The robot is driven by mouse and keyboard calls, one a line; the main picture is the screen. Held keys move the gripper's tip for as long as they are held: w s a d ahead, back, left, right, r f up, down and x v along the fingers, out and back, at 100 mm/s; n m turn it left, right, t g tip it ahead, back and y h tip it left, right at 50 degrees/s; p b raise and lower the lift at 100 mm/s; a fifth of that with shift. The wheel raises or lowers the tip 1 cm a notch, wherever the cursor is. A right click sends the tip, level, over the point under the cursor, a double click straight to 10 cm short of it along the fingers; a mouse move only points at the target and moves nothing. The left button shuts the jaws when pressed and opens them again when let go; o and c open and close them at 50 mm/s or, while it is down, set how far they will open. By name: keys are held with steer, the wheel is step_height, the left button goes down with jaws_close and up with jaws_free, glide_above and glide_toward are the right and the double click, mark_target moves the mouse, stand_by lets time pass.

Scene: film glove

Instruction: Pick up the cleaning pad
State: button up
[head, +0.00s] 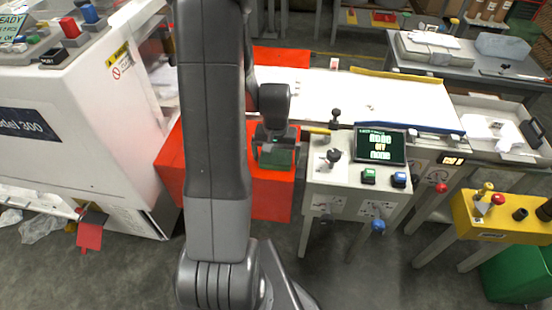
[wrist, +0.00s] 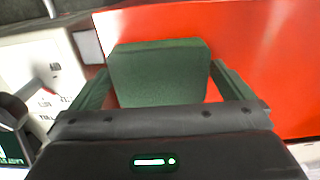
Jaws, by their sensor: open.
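The cleaning pad looks like a dark green block (wrist: 160,82) in the wrist view, in front of the red surface. In the head view a green patch (head: 275,159) shows below my gripper (head: 276,145), over the red block-like stand. In the wrist view my gripper (wrist: 158,68) is open, with one greenish finger on each side of the pad. Narrow gaps show between the pad and the fingers. The pad's near lower edge is hidden by the gripper body. I cannot tell how far the pad is below the fingertips.
The red stand (head: 270,198) lies beside the white machine (head: 80,115) at left. A control box with a display (head: 380,146) and knobs stands close to the right of my gripper. A white conveyor-like table (head: 350,92) lies behind. A yellow button box (head: 500,218) is at far right.

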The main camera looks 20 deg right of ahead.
mark_target(276, 155)
steer(key=c, duration=0.9)
steer(key=shift+o, duration=0.2)
step_height(276, 155, up, 10)
steer(key=shift+o, duration=0.9)
steer(key=shift+w, duration=0.1)
steer(key=shift+c, duration=0.2)
